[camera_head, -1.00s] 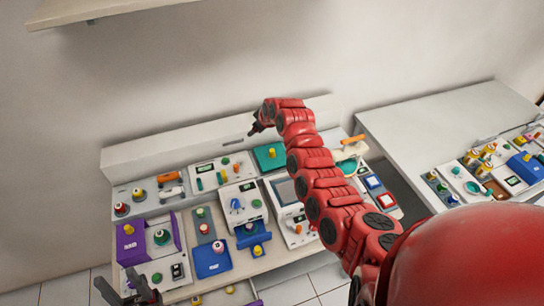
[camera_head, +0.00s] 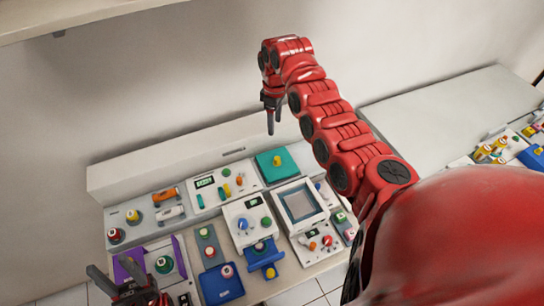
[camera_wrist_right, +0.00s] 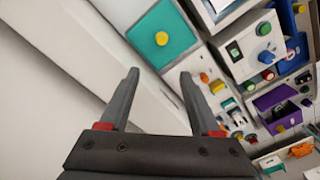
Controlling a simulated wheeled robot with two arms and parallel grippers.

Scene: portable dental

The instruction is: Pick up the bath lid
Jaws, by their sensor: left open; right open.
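The bath lid appears to be the flat teal square with a yellow knob (camera_head: 278,164) at the back of the bench; in the right wrist view it (camera_wrist_right: 178,25) lies beyond my fingertips. My right gripper (camera_head: 271,131) points down above the bench near the lid, with a visible gap to it. In the right wrist view my right gripper (camera_wrist_right: 159,74) is open with nothing between its fingers. My left gripper (camera_head: 112,270) is open at the lower left, near a purple unit (camera_head: 135,264), and far from the lid.
A white panel (camera_head: 190,172) runs along the bench's back edge. A white unit with knobs (camera_head: 225,184) stands left of the lid, and a unit with a grey screen (camera_head: 300,203) stands in front and to its right. A shelf (camera_head: 80,15) hangs at upper left.

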